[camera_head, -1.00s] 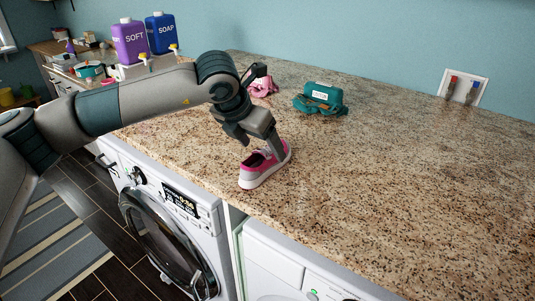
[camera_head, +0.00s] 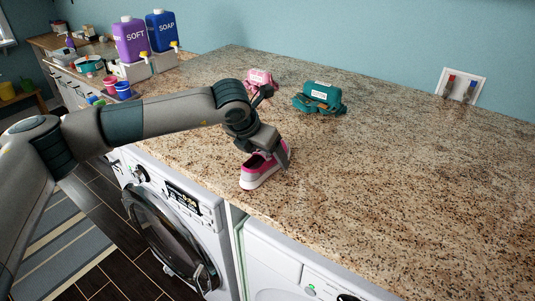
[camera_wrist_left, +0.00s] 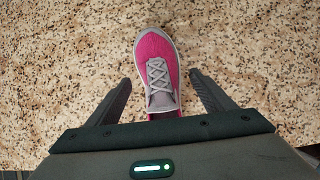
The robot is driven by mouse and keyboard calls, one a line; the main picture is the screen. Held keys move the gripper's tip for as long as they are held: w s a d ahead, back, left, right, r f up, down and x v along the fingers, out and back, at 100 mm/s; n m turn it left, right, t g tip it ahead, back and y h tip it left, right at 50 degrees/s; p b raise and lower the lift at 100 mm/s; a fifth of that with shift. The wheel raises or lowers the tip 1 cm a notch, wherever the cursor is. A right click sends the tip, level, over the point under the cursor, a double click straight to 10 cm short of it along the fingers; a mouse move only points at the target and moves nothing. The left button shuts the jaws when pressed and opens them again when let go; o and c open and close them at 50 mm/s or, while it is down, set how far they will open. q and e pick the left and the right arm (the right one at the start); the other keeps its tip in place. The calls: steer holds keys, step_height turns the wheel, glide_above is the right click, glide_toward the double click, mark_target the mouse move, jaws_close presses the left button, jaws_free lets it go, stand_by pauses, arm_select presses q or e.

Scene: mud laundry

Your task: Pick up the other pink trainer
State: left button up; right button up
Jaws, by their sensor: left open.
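A pink trainer (camera_head: 262,169) with a pale sole and grey laces stands on the granite worktop near its front edge. My left gripper (camera_head: 267,156) is over it, pointing down, and partly hides the trainer in the head view. In the left wrist view the trainer (camera_wrist_left: 156,62) points away from me, and the open fingers of the left gripper (camera_wrist_left: 160,92) are one on each side of its heel end, with gaps between. The heel is hidden behind the gripper body. My right gripper is not in view.
A pink item (camera_head: 259,78) and a teal item (camera_head: 319,98) with labels sit further back on the worktop (camera_head: 420,180). Purple (camera_head: 130,40) and blue (camera_head: 162,33) jugs stand at the back left. The right side of the worktop is clear. Washing machine (camera_head: 170,225) below.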

arm_select(q)
steer(key=shift+f, duration=0.15)
stand_by(0.3)
steer(key=c, duration=1.2)
steer(key=shift+w, duration=0.1)
